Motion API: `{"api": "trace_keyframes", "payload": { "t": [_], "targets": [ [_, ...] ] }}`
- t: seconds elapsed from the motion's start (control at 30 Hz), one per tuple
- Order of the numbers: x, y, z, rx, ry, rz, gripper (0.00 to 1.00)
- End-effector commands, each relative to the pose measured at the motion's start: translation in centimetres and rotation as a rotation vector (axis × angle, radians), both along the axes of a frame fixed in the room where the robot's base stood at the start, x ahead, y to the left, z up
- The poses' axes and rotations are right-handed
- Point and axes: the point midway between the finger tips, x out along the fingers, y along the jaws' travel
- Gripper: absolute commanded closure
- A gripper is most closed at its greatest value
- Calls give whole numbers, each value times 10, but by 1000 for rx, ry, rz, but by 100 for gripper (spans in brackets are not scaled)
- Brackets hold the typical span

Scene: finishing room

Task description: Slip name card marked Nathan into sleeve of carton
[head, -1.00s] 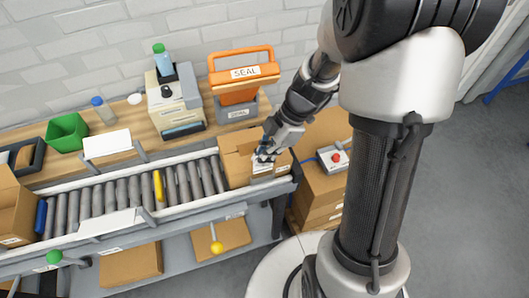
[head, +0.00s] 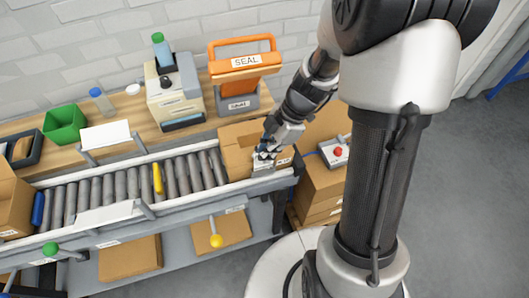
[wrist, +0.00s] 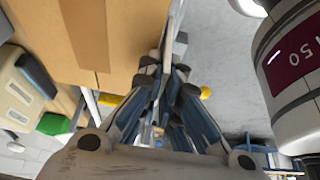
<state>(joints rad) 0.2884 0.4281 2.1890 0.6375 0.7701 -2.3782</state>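The open carton (head: 237,157) stands at the right end of the roller conveyor. Its brown side fills the upper left of the wrist view (wrist: 125,35). My gripper (head: 263,157) is at the carton's front face, near its right part, pointing down. In the wrist view my gripper's fingers (wrist: 166,72) are close together, with a thin pale strip seen edge-on between their tips, which looks like the name card (wrist: 173,25). A pale patch (head: 263,169) shows below the fingers on the carton's front. I cannot separate card from sleeve there, and no name is readable.
The conveyor rollers (head: 120,185) are mostly clear, with a yellow roller (head: 157,179) midway. The orange sealer (head: 244,75) and a beige machine (head: 173,95) stand behind. A box with a red button (head: 337,151) sits on cartons at the right.

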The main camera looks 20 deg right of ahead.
Motion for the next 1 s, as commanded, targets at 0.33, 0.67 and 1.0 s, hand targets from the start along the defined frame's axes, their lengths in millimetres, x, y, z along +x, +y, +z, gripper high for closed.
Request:
{"api": "trace_keyframes", "payload": {
  "t": [0.33,0.67,1.0],
  "targets": [
    [0,0,0,0,0,0,79],
    [0,0,0,0,0,0,72],
    [0,0,0,0,0,0,55]
  ]
}}
